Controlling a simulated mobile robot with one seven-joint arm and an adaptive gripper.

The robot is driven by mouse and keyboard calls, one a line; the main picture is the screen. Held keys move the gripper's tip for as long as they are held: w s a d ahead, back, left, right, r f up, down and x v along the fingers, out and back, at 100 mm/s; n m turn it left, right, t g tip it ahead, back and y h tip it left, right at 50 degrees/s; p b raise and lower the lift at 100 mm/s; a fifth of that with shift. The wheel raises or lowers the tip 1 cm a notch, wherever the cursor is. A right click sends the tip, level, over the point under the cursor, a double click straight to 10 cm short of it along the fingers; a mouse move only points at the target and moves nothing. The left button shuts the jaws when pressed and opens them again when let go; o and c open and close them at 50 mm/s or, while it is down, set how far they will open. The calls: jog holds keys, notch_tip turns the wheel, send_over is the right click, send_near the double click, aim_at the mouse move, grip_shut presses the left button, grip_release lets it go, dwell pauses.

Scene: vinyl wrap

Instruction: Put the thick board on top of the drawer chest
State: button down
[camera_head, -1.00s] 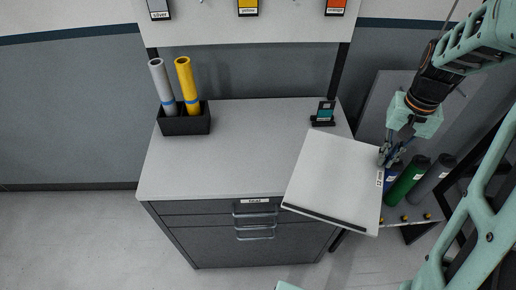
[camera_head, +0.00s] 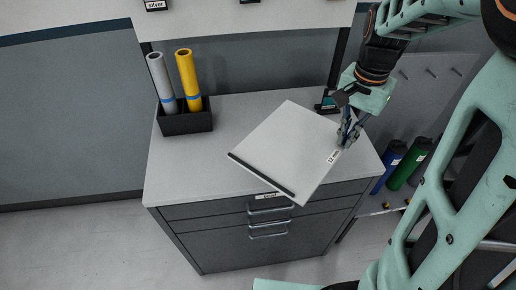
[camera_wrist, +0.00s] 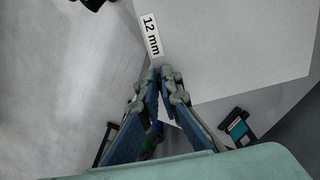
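The thick board (camera_head: 285,150) is a pale grey slab with a dark front edge and a "12 mm" label. In the head view it is above the right part of the drawer chest (camera_head: 215,183), turned askew, with its front corner past the chest's front edge. I cannot tell whether it touches the top. My gripper (camera_head: 346,138) is shut on the board's right edge. In the wrist view the fingertips (camera_wrist: 162,72) close at the board's edge beside the label, and the board (camera_wrist: 220,40) extends beyond them.
A black holder (camera_head: 186,122) with a silver roll and a yellow roll stands at the chest's back left. A small black and teal item (camera_head: 326,104) is at the back right, partly hidden.

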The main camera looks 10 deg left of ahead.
aim_at(315, 149)
jog(key=s+d+f+m+b, duration=0.1)
jog(key=s+m+b, duration=0.4)
jog(key=m, duration=0.3)
jog(key=shift+m, duration=0.3)
jog(key=w+a+f, duration=0.1)
jog(key=a, duration=0.1)
jog(key=w+a+f+p, duration=0.1)
jog(key=a+f, duration=0.1)
jog(key=a, duration=0.1)
jog(key=w+a+f, duration=0.1)
jog(key=a, duration=0.2)
jog(key=shift+w+a+f, duration=0.1)
jog(key=shift+a+f, duration=0.05)
jog(key=shift+f, duration=0.1)
jog(key=a+f, duration=0.2)
jog(key=w+f, duration=0.1)
jog(key=f, duration=0.1)
jog(key=shift+w+a+f, duration=0.1)
jog(key=shift+a, duration=0.3)
jog(key=shift+w+a+f, duration=0.15)
jog(key=shift+a+f, duration=0.2)
jog(key=shift+f, duration=0.05)
jog(key=f, duration=0.3)
jog(key=shift+w+a+f, duration=0.1)
jog(key=shift+a+f, duration=0.1)
jog(key=shift+a, duration=0.1)
jog(key=shift+f, duration=0.2)
